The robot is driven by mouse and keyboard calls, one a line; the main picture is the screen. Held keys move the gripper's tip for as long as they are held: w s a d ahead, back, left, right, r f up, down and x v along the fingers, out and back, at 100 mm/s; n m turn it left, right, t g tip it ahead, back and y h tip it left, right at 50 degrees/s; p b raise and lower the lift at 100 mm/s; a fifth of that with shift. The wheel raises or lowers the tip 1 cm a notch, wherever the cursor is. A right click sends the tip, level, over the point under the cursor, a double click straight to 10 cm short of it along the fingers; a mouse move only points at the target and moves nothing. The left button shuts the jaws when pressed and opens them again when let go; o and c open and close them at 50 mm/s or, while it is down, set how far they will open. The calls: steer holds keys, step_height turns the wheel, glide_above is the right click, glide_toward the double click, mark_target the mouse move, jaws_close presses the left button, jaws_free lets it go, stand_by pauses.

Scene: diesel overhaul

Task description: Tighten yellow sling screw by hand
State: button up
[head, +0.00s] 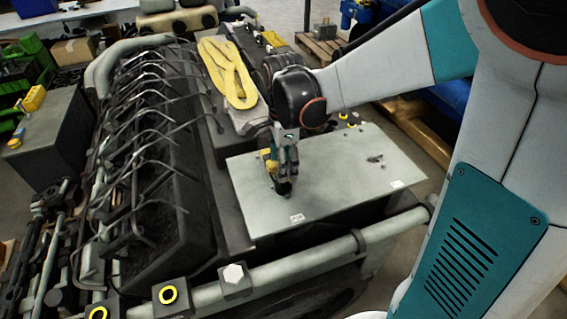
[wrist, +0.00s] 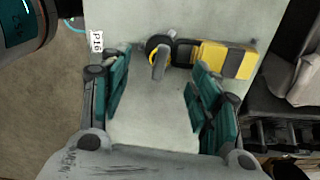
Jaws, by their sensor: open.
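A yellow and black piece (wrist: 225,60) is over or on the pale plate (wrist: 150,120) in the wrist view. Its dark neck joins a black ring (wrist: 158,43) with a yellow inner edge and a grey stem; I take this as the sling screw. My gripper (wrist: 162,60) is open, its teal-padded fingers apart, with the ring near the gap between their tips. I cannot tell whether they touch it. In the head view my gripper (head: 284,178) points down over the plate (head: 330,190), with a bit of yellow (head: 270,166) beside it; the ring is hidden there.
A folded yellow sling (head: 228,72) lies on the engine behind the plate. Bent dark pipes (head: 140,130) run along the engine's left. Small yellow-black rings (head: 343,117) are at the plate's far edge. A thick rail (head: 310,255) crosses in front. The plate's right side is mostly clear.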

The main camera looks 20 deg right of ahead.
step_height(320, 180, up, 2)
steer(key=shift+r+p, duration=0.25)
steer(key=shift+p, duration=0.35)
